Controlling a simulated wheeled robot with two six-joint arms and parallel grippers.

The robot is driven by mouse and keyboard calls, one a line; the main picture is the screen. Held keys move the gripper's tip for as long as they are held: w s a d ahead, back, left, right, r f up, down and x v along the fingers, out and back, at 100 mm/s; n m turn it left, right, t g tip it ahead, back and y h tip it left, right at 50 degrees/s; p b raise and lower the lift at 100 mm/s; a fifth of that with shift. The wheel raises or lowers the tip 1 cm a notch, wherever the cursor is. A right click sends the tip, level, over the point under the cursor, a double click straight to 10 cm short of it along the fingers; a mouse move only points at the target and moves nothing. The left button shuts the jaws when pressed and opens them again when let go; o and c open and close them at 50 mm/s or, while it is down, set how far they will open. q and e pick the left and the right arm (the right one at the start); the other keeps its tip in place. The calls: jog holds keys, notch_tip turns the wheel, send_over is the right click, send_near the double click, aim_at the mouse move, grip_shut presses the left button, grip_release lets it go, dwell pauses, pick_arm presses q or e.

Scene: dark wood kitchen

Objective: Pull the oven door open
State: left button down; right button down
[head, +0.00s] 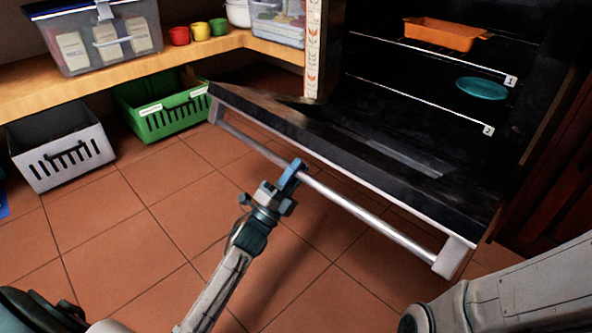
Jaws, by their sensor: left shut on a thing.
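The oven door (330,142) is hinged down and stands wide open, its dark inner face turned up. The oven handle (350,205) is a long silver bar along the door's outer edge, with white end mounts. My left gripper (293,178) is shut on the bar, left of its middle. The oven cavity (400,90) is dark and open to view. My right arm shows at the lower right, but its gripper is not in view.
Inside the oven are an orange dish (443,34) and a teal plate (483,88) on wire racks. A green crate (165,112) and a grey crate (62,150) stand on the floor at left, under a wooden shelf (30,88). The tiled floor (130,225) before the door is clear.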

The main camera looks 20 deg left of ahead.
pick_arm(q)
notch_tip(320, 180, down, 12)
jog(key=s+t+b, duration=0.1)
jog(key=b, duration=0.8)
jog(key=shift+s+a+t+h+b, duration=0.3)
jog(key=shift+s+a+b, duration=0.05)
jog(key=shift+s, duration=0.05)
jog(key=shift+r, duration=0.1)
jog(key=c, duration=1.3)
grip_release()
jog(key=shift+d, duration=0.1)
jog(key=shift+s, duration=0.1)
jog(key=shift+s, duration=0.1)
